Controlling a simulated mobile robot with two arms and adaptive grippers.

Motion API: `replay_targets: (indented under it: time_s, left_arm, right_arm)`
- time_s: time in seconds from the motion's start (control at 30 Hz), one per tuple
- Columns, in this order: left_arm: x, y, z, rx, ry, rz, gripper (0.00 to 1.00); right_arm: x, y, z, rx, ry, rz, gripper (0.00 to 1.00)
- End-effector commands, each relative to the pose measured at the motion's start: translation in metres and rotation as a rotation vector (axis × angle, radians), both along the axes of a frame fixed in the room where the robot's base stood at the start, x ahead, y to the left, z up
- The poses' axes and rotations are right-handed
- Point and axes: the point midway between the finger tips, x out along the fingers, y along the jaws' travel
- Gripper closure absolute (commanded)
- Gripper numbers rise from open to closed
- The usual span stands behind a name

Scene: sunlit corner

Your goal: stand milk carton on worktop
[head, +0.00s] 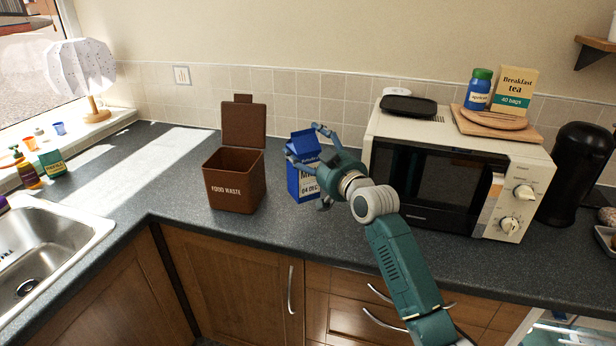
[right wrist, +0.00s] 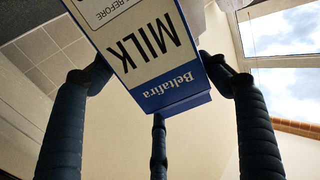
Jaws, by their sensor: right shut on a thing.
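The milk carton (head: 304,182) is a blue and white box with a gabled top, upright between the brown food waste bin and the microwave. Its base is at or just above the dark worktop (head: 270,232); I cannot tell whether it touches. My right gripper (head: 308,150) is shut on the carton, reaching in from its right, and hides part of its front. In the right wrist view the carton (right wrist: 150,48) sits between the dark fingers (right wrist: 158,85), its MILK label facing the camera. My left gripper is not in view.
The food waste bin (head: 235,187) stands with its lid up, close left of the carton. The microwave (head: 440,185) is close on the right, with a board (head: 490,126), jar (head: 479,90) and tea box (head: 515,88) on top. The sink (head: 50,245) is far left. Worktop in front is clear.

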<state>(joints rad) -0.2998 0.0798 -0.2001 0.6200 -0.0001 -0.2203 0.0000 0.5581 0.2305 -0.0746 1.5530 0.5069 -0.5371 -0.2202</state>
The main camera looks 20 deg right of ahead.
Motion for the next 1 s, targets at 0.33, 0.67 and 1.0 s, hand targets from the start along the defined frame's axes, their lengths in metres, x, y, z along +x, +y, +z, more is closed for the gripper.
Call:
replay_targets:
  time_s: [0.33, 0.67, 1.0]
  left_arm:
    - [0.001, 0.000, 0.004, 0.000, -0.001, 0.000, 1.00]
    - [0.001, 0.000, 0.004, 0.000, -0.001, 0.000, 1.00]
    - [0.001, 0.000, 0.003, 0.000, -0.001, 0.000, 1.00]
  right_arm:
    - [0.000, -0.001, -0.041, 0.001, -0.011, -0.001, 0.83]
    - [0.000, -0.001, -0.082, 0.000, -0.009, -0.001, 0.83]
    - [0.000, -0.001, -0.085, 0.001, -0.011, -0.002, 0.83]
